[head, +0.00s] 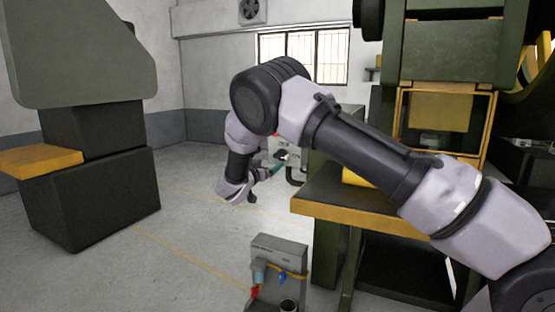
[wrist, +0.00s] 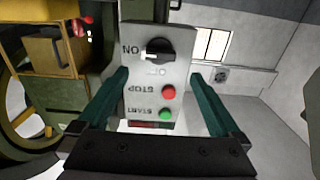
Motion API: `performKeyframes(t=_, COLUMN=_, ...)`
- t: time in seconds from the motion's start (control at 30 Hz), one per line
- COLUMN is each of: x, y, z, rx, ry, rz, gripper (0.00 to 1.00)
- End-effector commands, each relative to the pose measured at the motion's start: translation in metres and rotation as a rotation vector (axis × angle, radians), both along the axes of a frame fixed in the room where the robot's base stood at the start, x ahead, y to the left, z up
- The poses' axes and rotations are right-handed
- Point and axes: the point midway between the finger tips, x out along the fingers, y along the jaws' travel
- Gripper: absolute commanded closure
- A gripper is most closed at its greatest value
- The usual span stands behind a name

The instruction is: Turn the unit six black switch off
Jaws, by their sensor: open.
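A grey control panel (wrist: 183,52) faces my wrist camera and appears upside down there. A red STOP button (wrist: 168,92) and a green START button (wrist: 165,114) sit below. My gripper (wrist: 158,76) is open, with its teal fingers either side of the panel's face in the picture and nothing between them. In the head view, my gripper (head: 275,170) is at the panel (head: 290,142), partly hidden by my arm. Contact cannot be told.
A green machine with a yellow-edged table (head: 345,208) stands at the right. A dark machine with a yellow ledge (head: 40,160) stands at the left. A small grey unit (head: 285,247) with a red and a blue part is in front. The floor between is clear.

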Motion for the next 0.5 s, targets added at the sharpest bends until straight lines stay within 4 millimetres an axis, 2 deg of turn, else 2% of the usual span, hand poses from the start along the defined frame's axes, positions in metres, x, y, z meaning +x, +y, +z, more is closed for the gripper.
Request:
performKeyframes(t=0.3, x=0.057, y=-0.023, z=0.000, rx=0.000, ry=0.001, rz=-0.005, gripper=0.00)
performKeyframes(t=0.5, x=0.080, y=-0.031, z=0.000, rx=0.000, ry=0.002, rz=-0.004, gripper=0.00)
